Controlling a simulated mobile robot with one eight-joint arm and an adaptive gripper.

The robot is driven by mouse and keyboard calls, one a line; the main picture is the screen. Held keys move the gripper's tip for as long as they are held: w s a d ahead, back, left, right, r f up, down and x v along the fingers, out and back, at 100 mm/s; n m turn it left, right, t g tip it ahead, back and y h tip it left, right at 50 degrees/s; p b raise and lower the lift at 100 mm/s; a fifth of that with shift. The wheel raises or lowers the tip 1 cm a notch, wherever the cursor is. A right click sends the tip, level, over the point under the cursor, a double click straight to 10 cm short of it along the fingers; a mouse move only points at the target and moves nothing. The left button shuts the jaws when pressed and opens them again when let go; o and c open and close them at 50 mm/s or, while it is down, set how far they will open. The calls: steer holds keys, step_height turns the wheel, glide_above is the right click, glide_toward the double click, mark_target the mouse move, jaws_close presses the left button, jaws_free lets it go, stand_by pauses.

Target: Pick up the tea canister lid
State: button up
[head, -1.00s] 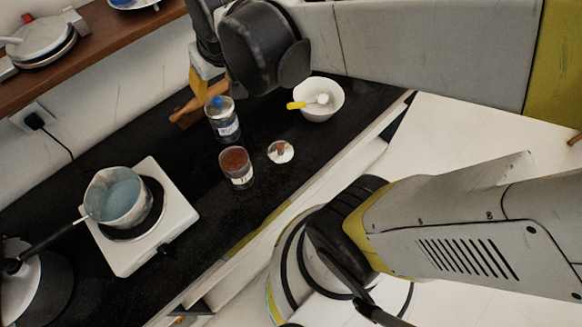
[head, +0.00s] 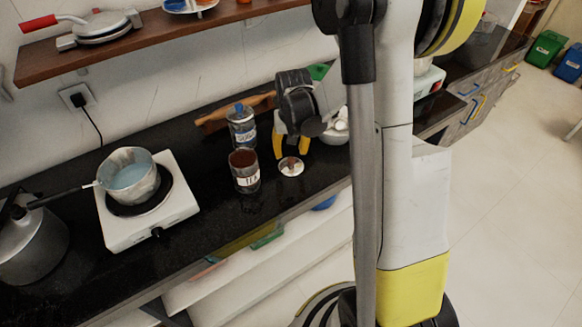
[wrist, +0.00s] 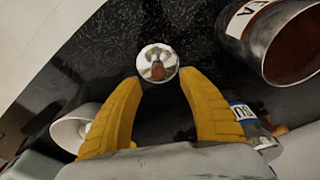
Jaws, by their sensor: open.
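The tea canister lid (head: 291,167) is a small round silver disc with a brown knob. In the wrist view the lid (wrist: 158,64) is just beyond and between the fingertips. My gripper (head: 290,152) is open and empty, with its yellow fingers pointing down above the lid. In the wrist view my gripper (wrist: 160,82) has its fingers apart, and the canister (wrist: 285,42) is at the upper right.
A jar with a blue knob (head: 242,128) stands behind the tea canister. A white bowl (head: 337,134) is to the right, partly hidden by my arm. A pot (head: 128,176) sits on a white hotplate (head: 178,205) at left. The counter in front of the canister is clear.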

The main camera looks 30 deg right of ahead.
mark_target(291, 160)
steer(key=f+b, duration=0.1)
steer(key=f, duration=0.1)
steer(key=f+b, duration=0.1)
steer(key=f, duration=0.1)
steer(key=w+f+b, duration=0.1)
steer(key=f, duration=0.1)
steer(key=shift+d+f, duration=0.2)
steer(key=shift+d, duration=0.15)
steer(key=shift+r, duration=0.1)
jaws_close()
